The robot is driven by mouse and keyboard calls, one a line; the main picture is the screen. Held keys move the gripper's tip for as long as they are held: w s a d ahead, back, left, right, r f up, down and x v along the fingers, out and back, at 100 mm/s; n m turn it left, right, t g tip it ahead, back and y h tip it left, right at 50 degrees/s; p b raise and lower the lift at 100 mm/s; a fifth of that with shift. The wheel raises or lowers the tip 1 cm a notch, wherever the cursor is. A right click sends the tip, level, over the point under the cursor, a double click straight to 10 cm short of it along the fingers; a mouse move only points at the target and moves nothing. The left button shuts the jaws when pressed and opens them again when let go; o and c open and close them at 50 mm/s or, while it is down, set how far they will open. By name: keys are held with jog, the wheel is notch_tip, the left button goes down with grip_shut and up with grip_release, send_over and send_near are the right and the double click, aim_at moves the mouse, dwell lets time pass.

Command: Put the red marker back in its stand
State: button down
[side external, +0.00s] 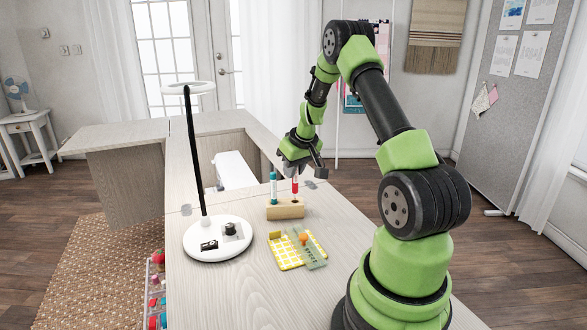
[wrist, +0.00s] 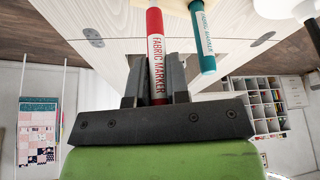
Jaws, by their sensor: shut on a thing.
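The red marker (side external: 295,186) is upright in my gripper (side external: 297,174), with its lower end at the right part of the wooden stand (side external: 285,210). I cannot tell whether its tip is inside a hole or just above it. In the wrist view the red marker (wrist: 155,45), labelled "FABRIC MARKER", lies between the two dark fingers of my gripper (wrist: 156,75), which are shut on it. A teal marker (side external: 273,187) stands upright in the left part of the stand; it also shows in the wrist view (wrist: 203,42), close beside the red one.
The stand is on a pale wooden table (side external: 220,285). A white lamp base (side external: 218,238) with a tall black stem is to its left. A yellow gridded pad (side external: 285,252) with a green ruler (side external: 309,250) and an orange-topped item lies in front. Table to the right is clear.

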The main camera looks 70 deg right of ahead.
aim_at(293, 183)
jog(key=shift+f, duration=2.15)
dwell(3.9)
jog(key=c, duration=1)
grip_release()
jog(key=shift+r, duration=0.1)
jog(key=v, duration=1)
